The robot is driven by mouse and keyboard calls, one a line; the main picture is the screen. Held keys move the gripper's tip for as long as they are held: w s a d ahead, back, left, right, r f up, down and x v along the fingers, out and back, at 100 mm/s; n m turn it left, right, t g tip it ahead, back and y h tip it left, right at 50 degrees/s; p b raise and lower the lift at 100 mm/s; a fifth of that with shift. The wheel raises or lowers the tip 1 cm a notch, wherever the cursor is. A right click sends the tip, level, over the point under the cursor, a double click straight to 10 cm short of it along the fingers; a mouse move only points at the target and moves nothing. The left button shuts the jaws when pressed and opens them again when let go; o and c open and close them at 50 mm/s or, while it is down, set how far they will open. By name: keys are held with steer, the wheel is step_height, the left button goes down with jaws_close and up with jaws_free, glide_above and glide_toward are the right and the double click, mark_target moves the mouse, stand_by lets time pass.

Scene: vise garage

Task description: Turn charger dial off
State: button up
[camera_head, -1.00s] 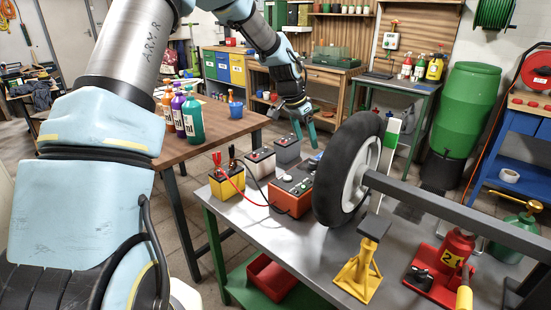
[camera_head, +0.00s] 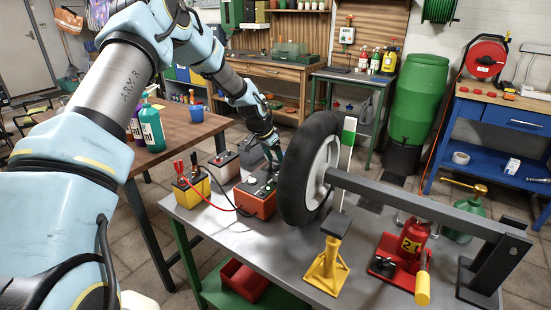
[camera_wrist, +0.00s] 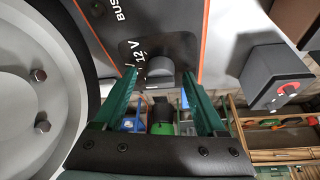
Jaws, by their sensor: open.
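The charger (camera_head: 256,201) is an orange box with a dark top, standing on the grey metal workbench between the batteries and the wheel. In the wrist view its panel (camera_wrist: 120,22) fills the top, with "12 V" lettering and a grey rounded dial (camera_wrist: 161,68). My gripper (camera_head: 272,168) is above the charger, pointing down. In the wrist view its green fingers (camera_wrist: 159,82) are apart, one to each side of the dial. The dial seems to lie at or just beyond the fingertips; I cannot tell whether they touch it. The dial's setting cannot be read.
The wheel (camera_head: 292,170) stands close to the right of the charger and shows large in the wrist view (camera_wrist: 30,100). A yellow battery (camera_head: 191,189) and grey batteries (camera_head: 224,167) are on the left, with red and black cables. A yellow jack stand (camera_head: 327,266) is in front.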

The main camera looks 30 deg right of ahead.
jaws_close()
stand_by(0.7)
